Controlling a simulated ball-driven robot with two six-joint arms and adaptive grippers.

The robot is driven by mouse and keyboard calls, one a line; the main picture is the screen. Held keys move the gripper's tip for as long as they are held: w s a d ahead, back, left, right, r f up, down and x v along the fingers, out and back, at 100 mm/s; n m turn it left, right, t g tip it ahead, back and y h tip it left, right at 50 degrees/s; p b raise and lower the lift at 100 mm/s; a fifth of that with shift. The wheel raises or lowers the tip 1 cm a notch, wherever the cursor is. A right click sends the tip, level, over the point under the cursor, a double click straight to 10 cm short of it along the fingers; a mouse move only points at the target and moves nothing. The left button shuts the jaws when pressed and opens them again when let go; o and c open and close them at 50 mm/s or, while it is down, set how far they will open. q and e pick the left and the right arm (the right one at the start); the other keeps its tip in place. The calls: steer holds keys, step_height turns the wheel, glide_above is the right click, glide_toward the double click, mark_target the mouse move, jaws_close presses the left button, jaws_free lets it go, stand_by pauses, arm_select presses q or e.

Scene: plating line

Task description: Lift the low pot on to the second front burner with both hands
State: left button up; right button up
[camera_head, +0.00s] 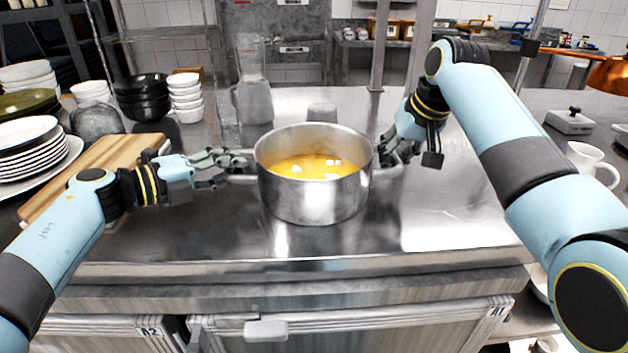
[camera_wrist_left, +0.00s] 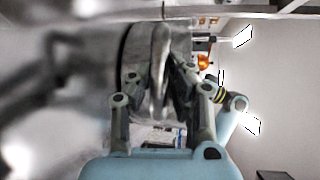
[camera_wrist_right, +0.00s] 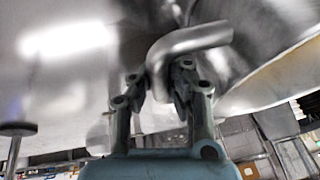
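The low pot (camera_head: 315,200) is a steel pan with orange-yellow soup and pale pieces in it. It is upright in the middle of the head view, over the steel counter; I cannot tell whether its base touches the counter. My left gripper (camera_head: 242,170) is shut on its left handle, which shows between the fingers in the left wrist view (camera_wrist_left: 160,75). My right gripper (camera_head: 388,155) is shut on its right handle; the bent handle lies between the fingers in the right wrist view (camera_wrist_right: 185,45). No burner is visible.
A wooden board (camera_head: 100,160), stacked plates (camera_head: 35,150) and dark bowls (camera_head: 142,95) stand at the left. A clear jug-like container (camera_head: 252,95) and a small steel cup (camera_head: 322,112) stand behind the pot. A white mug (camera_head: 588,160) is at the right. The counter in front is clear.

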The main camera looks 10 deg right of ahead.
arm_select(q)
steer(key=shift+f, duration=0.1)
jaws_close()
arm_select(e)
jaws_close()
arm_select(q)
steer(key=shift+a, duration=0.1)
arm_select(e)
steer(key=shift+d, duration=0.1)
steer(key=shift+r, duration=0.25)
